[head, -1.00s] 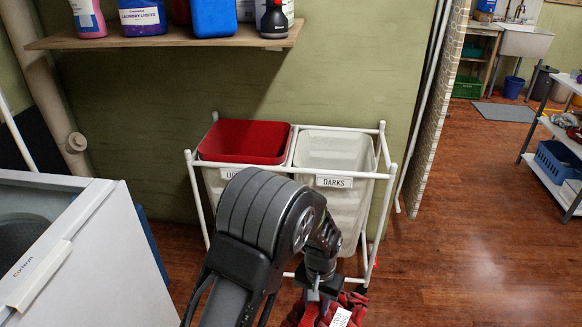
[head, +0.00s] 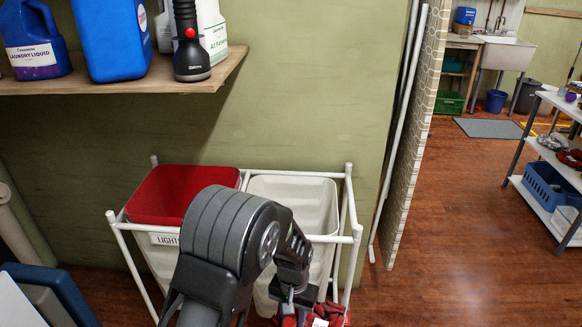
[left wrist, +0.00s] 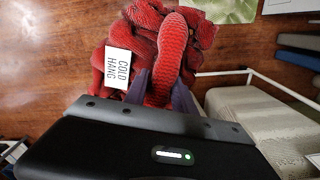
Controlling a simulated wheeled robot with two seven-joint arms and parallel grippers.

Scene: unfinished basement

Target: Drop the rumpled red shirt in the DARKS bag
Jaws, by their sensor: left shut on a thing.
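The rumpled red shirt (head: 333,311) hangs in my left gripper (head: 297,312) at the bottom of the head view. In the left wrist view, the shirt (left wrist: 190,45) is pinched between the two fingers, with a white "COLD HANG" tag on it. The DARKS bag (head: 300,195) is the whitish right-hand bag of a white-framed sorter; its mouth is open, and my arm hides its label. The shirt is in front of the bag, outside it. My right gripper is not in view.
A wooden shelf (head: 130,88) with bottles and a black flashlight (head: 190,45) overhangs at upper left. A partition edge (head: 408,150) stands right of the sorter.

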